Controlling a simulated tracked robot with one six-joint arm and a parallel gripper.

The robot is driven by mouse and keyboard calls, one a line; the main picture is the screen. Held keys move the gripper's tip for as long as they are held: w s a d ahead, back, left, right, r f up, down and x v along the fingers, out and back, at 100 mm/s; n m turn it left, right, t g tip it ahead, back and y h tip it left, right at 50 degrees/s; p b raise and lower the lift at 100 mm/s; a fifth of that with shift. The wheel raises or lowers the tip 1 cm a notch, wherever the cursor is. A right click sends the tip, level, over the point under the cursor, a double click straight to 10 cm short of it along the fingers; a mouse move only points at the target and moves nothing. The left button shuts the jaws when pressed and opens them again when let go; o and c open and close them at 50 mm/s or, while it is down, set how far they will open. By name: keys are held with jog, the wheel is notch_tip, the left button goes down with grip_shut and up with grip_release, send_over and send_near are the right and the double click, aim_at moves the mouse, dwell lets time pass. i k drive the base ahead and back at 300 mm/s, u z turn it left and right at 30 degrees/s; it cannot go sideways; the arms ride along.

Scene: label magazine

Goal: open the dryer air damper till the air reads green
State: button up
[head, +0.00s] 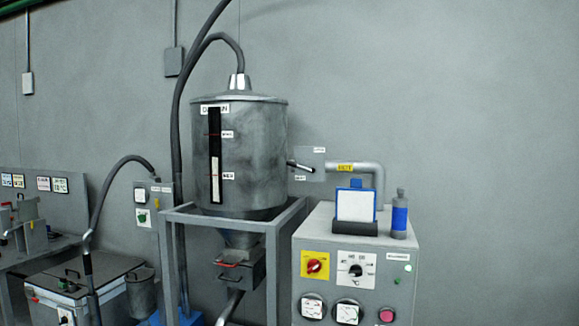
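The dryer hopper (262,150) is a grey steel drum in a frame, with a dark level strip (214,160) on its front. A short dark lever (299,166), which looks like the air damper handle, sits at the drum's right side in front of a small grey plate (312,160). It tilts slightly down to the right. An air pipe (370,170) with a yellow label runs right and bends down to the control cabinet (350,235). Two round gauges (312,307) (348,312) are on the cabinet front; their readings are too small to tell. My gripper is not in view.
The cabinet carries a red-on-yellow switch (314,265), a black knob (356,270), a green lamp (407,267) and a pink button (386,315). A blue-and-white holder (356,205) and a bottle (399,218) stand on top. A lidded box (85,275) stands lower left.

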aim_at(290, 163)
jog(key=u, duration=0.25)
jog(key=i, duration=1.35)
jog(key=z, duration=0.15)
